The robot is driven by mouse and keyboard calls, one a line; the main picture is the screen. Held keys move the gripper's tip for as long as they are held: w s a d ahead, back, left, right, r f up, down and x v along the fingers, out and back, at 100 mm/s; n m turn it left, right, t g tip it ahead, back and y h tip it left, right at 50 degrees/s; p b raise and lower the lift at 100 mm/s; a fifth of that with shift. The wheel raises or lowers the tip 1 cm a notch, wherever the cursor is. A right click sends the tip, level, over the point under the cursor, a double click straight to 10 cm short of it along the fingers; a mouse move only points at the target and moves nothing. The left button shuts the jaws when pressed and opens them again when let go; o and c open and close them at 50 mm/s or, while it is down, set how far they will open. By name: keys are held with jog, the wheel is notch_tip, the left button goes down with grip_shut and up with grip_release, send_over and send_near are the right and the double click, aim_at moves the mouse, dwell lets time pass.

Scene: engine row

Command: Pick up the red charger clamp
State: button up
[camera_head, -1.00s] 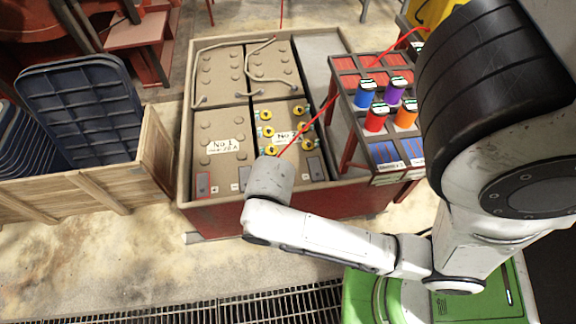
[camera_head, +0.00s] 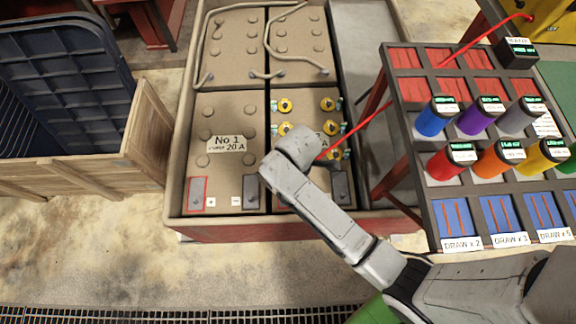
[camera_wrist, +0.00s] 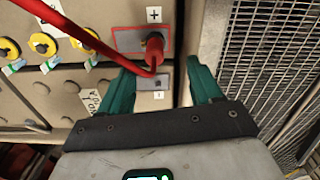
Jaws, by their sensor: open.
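The red charger clamp (camera_wrist: 154,49) shows in the wrist view, standing on the red-bordered plus terminal (camera_wrist: 128,39) of a battery, with its red cable (camera_wrist: 85,37) leading to the upper left. My gripper (camera_wrist: 160,67) is open. Its two teal fingers lie left and right of the clamp, with their tips short of it, and nothing is seen held. A grey minus terminal (camera_wrist: 152,82) lies between the fingers. In the head view, my wrist hides the clamp and the gripper. The red cable (camera_head: 374,113) runs from there to the upper right.
Batteries (camera_head: 222,126) stand in a red-sided tray (camera_head: 280,231). A rack (camera_head: 432,221) with coloured cylinders is close on the right. A wooden crate (camera_head: 148,133) holds dark panels on the left. In the wrist view, a metal mesh (camera_wrist: 262,55) is close to the right finger.

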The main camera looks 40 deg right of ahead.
jog(key=w+f, duration=0.1)
jog(key=f+n+b, duration=0.1)
jog(key=shift+w+a+f+n, duration=0.3)
jog(key=shift+w+a+f, duration=0.05)
jog(key=shift+a, duration=0.05)
notch_tip(320, 180, down, 6)
jog(key=shift+w+a+r+b, duration=0.1)
jog(key=shift+r+b, duration=0.15)
jog(key=shift+b, duration=0.25)
notch_tip(320, 180, down, 5)
jog(key=shift+w+b, duration=0.15)
jog(key=shift+b, duration=0.45)
grip_shut()
